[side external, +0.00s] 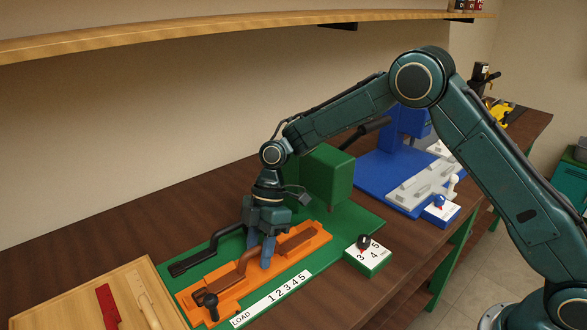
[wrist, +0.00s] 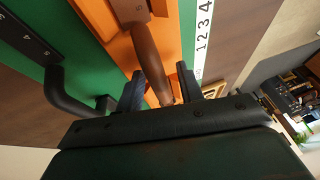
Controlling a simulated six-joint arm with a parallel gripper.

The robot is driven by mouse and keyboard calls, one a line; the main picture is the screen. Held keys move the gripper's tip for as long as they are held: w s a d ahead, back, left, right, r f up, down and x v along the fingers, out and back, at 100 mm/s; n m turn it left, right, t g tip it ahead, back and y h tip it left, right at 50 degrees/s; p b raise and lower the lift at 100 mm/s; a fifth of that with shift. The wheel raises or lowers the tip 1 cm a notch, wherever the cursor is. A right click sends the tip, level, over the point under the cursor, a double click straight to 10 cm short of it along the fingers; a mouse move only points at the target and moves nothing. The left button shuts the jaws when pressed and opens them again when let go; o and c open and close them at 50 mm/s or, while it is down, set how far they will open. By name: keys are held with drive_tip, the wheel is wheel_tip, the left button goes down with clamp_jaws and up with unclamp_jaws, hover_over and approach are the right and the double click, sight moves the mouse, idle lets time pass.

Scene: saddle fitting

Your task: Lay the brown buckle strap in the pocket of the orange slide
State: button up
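The orange slide (side external: 320,236) lies on a green base at the middle front of the bench. The brown buckle strap (side external: 228,282) runs along it, bent upward toward my gripper. More brown shows at the slide's right part (side external: 297,239); my fingers hide the join. My gripper (side external: 261,254) points down over the slide's middle. In the wrist view the strap (wrist: 150,55) runs between the fingers of my gripper (wrist: 162,85), with narrow gaps visible beside it. The fingers look open around the strap. The pocket cannot be made out clearly.
A black lever handle (side external: 213,245) lies behind the slide, and a black knob (side external: 211,301) stands at its left end. A green block (side external: 328,175) rises behind. A numbered dial box (side external: 368,256) sits right. A wooden tray (side external: 82,300) with tools is left. A blue fixture (side external: 400,170) stands farther right.

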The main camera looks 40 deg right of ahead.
drive_tip(key=v, duration=1.2)
idle(0.3)
drive_tip(key=shift+r, duration=0.2)
idle(0.4)
